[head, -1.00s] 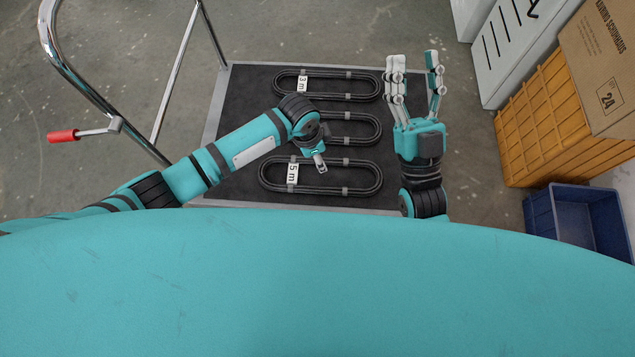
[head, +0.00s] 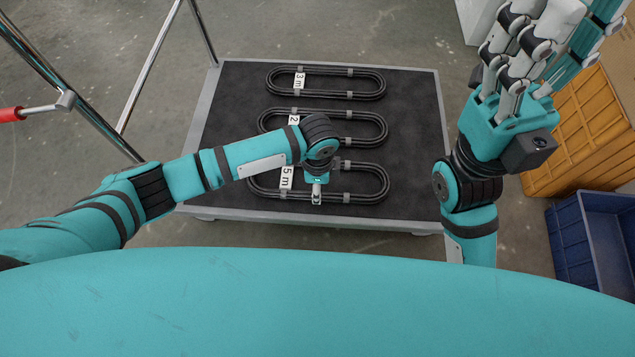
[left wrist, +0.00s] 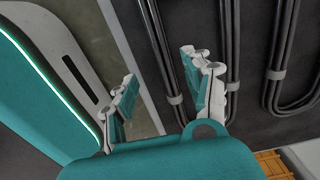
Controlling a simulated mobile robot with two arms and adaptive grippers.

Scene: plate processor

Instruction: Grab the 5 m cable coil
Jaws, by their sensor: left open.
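The 5 m cable coil (head: 365,198) is a flat black oval with grey ties and a white "5 m" label, lying on the dark platform nearest me. My left gripper (head: 317,198) points down over its near long side, partly covering it. In the left wrist view the left gripper (left wrist: 162,88) is open and empty, its two fingers well apart. Strands of a coil (left wrist: 160,50), apparently the 5 m one, run in the gap between them; height above is unclear. My right gripper (head: 545,45) is raised at the upper right, open and empty, with its tips partly cut off.
The 2-labelled coil (head: 375,128) and the 3 m coil (head: 375,84) lie farther back on the platform (head: 415,100). A chrome cart handle (head: 95,105) stands at left. An orange crate (head: 575,140) and a blue bin (head: 575,235) stand at right.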

